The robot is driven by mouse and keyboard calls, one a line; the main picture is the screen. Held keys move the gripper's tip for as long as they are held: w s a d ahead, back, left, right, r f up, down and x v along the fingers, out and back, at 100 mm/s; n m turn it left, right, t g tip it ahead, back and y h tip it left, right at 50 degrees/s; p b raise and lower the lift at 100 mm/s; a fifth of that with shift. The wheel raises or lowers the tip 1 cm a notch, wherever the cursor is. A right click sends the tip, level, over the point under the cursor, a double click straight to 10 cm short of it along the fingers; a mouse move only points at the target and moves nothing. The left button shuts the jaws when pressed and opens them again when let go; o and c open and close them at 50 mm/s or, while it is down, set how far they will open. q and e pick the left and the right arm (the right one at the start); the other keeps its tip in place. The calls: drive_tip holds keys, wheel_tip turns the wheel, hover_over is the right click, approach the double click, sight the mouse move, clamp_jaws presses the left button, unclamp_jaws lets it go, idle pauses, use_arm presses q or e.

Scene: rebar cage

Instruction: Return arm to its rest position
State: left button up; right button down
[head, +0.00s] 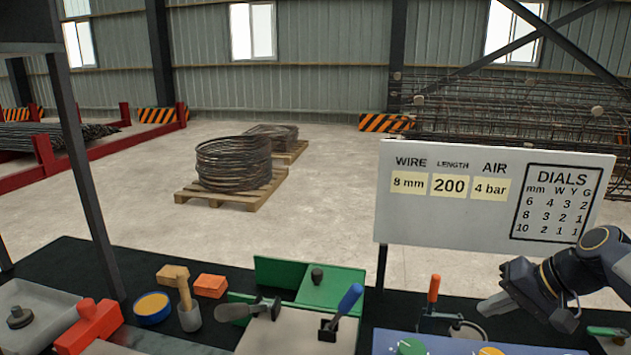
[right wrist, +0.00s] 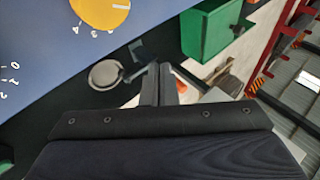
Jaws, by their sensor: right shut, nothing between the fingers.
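My right arm comes in from the right in the head view. Its gripper (head: 490,306) is shut and empty, held above the bench near the blue dial panel (head: 455,346). In the right wrist view the two dark fingers (right wrist: 158,85) lie close together with nothing between them. A yellow dial (right wrist: 100,14) on the blue panel shows at the upper left there. In the head view a green dial (head: 410,346) and the yellow dial (head: 489,351) show at the bottom edge, partly cut off. My left gripper is not in view.
A white sign board (head: 440,235) stands behind the right gripper. An orange-handled tool (head: 433,290) stands left of it. The bench (head: 60,262) also holds a green box (head: 330,285), a blue-handled lever (head: 348,300), a red clamp (head: 90,325) and a grey tray (head: 40,300). Space above the bench's middle is open.

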drive_tip(key=shift+n+h, duration=0.7)
drive_tip(key=shift+n, duration=0.2)
drive_tip(key=s+a, duration=0.2)
drive_tip(key=s, duration=0.2)
drive_tip(key=s+a+f, duration=0.1)
drive_tip(key=s+a, duration=0.2)
drive_tip(key=s, duration=0.1)
drive_tip(key=s+a, duration=0.3)
drive_tip(key=s, duration=0.1)
drive_tip(key=shift+s+a+f, duration=0.1)
drive_tip(key=shift+s+f, duration=0.2)
drive_tip(key=shift+f, duration=0.05)
drive_tip(key=s+a+f+n, duration=0.1)
drive_tip(key=s+a+f, duration=0.4)
drive_tip(key=s, duration=0.5)
wheel_tip(320, 180, down, 2)
drive_tip(key=shift+s+f+n+h, duration=0.2)
drive_tip(key=shift+f+n+h, duration=0.05)
drive_tip(key=shift+n+h, duration=0.05)
